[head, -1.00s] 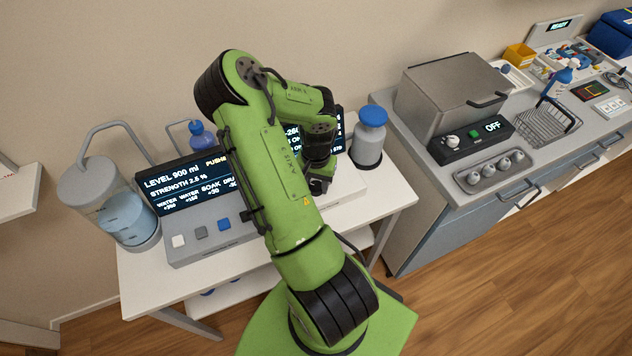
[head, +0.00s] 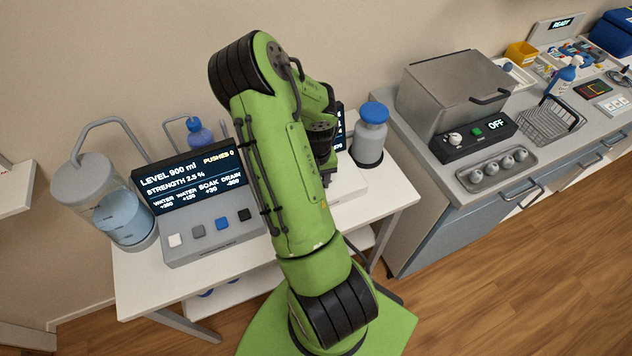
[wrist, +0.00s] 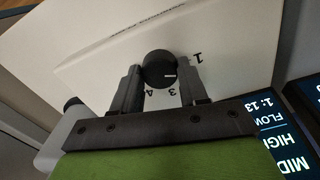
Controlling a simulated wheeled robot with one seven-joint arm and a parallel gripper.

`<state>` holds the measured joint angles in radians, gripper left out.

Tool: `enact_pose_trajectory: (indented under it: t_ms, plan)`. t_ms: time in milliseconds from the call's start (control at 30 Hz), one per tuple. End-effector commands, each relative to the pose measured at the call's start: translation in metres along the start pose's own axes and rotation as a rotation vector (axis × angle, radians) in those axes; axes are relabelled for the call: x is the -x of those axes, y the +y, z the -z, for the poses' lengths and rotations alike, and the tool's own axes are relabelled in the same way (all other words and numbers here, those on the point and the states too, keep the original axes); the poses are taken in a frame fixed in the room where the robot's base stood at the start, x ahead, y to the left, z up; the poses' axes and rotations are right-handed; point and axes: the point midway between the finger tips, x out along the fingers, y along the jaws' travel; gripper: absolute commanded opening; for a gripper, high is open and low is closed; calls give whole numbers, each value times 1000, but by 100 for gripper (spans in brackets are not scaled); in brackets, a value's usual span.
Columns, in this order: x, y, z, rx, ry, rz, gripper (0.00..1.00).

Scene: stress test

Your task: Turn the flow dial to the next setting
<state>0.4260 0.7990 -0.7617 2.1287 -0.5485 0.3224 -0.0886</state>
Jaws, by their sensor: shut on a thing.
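The flow dial is a round black knob (wrist: 156,66) on a white panel (wrist: 95,72) in the wrist view. My gripper (wrist: 159,78) has one finger on each side of the knob and is shut on it. A short white mark on the knob points right, toward the right finger. The numerals 1, 3 and 4 show around it; any numeral behind the right finger is hidden. In the head view, my green arm hides the dial and my fingertips.
A lit flow display (wrist: 272,125) is right of the gripper in the wrist view. In the head view, a control box with a screen (head: 190,180) and a water tank (head: 118,215) stand left of my arm. A blue-capped bottle (head: 369,140) stands close on its right.

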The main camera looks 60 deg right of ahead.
Motion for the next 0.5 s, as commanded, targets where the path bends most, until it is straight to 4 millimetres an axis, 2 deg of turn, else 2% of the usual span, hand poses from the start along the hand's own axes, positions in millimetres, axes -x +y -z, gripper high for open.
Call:
enact_pose_trajectory:
  t_ms: [200, 500]
  plan:
    - [-1, 0, 0, 123, 2, 1, 13]
    - [-1, 0, 0, 205, 0, 0, 13]
